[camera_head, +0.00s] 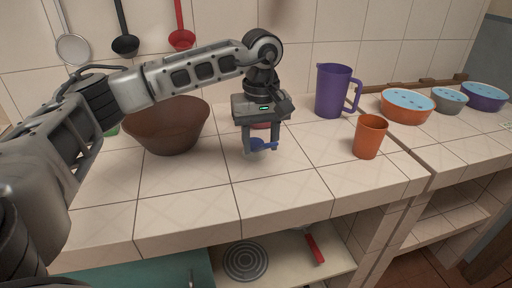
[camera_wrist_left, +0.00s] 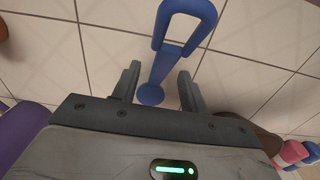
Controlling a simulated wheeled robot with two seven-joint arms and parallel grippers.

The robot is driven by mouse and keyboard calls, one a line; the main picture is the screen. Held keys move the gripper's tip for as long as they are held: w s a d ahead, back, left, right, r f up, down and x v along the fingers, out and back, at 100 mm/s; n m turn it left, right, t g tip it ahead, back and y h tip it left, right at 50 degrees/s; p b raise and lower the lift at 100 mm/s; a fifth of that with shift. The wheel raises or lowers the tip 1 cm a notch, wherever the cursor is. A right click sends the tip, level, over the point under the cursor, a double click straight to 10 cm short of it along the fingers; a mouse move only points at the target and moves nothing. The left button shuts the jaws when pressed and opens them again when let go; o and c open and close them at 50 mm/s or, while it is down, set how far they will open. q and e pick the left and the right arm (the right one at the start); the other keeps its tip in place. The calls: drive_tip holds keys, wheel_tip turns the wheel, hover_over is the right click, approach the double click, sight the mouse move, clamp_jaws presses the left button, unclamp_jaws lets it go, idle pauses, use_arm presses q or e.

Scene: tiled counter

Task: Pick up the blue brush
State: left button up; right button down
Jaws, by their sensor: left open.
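The blue brush (camera_head: 264,144) is at the left gripper in the head view, partly hidden by the fingers. In the left wrist view the blue brush (camera_wrist_left: 163,68) has a looped end at the top and a rounded end lower down. My left gripper (camera_head: 261,150) points down over the counter with its fingers apart. In the left wrist view the brush's shaft lies between the open fingers of the left gripper (camera_wrist_left: 158,84), with gaps on both sides. My right gripper is not in view.
A brown bowl (camera_head: 168,128) stands left of the gripper. A purple pitcher (camera_head: 333,92) and an orange cup (camera_head: 369,137) stand to the right. Several lidded bowls, one orange (camera_head: 406,108), sit farther right. The front of the tiled counter (camera_head: 270,195) is clear.

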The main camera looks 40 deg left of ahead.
sight(261, 153)
use_arm(q)
drive_tip(key=shift+w+f, duration=0.1)
drive_tip(key=shift+f, duration=1.8)
drive_tip(key=shift+f, duration=0.25)
clamp_jaws()
